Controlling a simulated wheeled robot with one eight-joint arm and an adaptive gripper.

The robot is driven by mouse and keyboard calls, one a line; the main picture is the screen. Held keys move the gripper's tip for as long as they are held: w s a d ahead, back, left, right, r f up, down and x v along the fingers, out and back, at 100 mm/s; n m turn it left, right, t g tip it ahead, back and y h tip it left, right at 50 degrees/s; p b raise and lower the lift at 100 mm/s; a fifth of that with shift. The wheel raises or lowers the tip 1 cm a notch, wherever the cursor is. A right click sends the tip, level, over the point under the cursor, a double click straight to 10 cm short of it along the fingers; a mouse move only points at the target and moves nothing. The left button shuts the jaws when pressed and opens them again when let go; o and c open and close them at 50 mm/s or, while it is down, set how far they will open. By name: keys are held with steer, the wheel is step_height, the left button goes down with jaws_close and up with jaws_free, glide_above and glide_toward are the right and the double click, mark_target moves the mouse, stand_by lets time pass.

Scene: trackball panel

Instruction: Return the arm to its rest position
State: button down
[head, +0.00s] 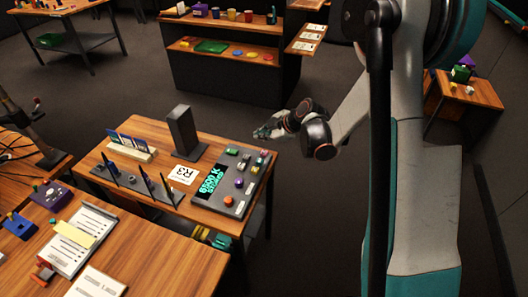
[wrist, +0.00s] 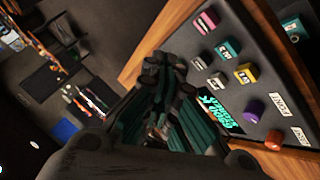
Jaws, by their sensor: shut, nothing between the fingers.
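My gripper (head: 268,130) is shut and empty. In the head view it hangs at the right edge of the small wooden table, near the far end of the dark trackball panel (head: 226,206). My arm (head: 345,120) reaches to it from the right. In the wrist view the shut fingers (wrist: 158,82) point up the picture, with the panel (wrist: 262,65) to their right and partly behind them. The panel carries pink, teal, grey and yellow buttons, a purple ball (wrist: 253,111), a red button (wrist: 273,139) and a lit display (wrist: 218,112), which the fingers partly cover.
On the same table stand a dark upright block (head: 182,130), a white R3 card (head: 184,174), a card holder (head: 130,146) and several thin dark posts. A front bench (head: 150,262) holds clipboards. A shelf unit (head: 225,62) stands behind. Open floor (head: 310,215) lies right of the table.

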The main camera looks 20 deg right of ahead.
steer(key=shift+r, duration=0.1)
stand_by(0.5)
steer(key=s+a+r+m+h, duration=0.1)
steer(key=s+r+m+h, duration=0.2)
steer(key=s+r+m, duration=0.9)
steer(key=s+r+m+h, duration=0.1)
steer(key=s+r+m, duration=0.1)
steer(key=s, duration=0.8)
steer(key=s+d+r+m+h, duration=0.1)
steer(key=s+r, duration=0.4)
steer(key=s, duration=0.6)
steer(key=shift+d+m, duration=0.3)
steer(key=shift+m, duration=0.3)
steer(key=shift+a, duration=0.1)
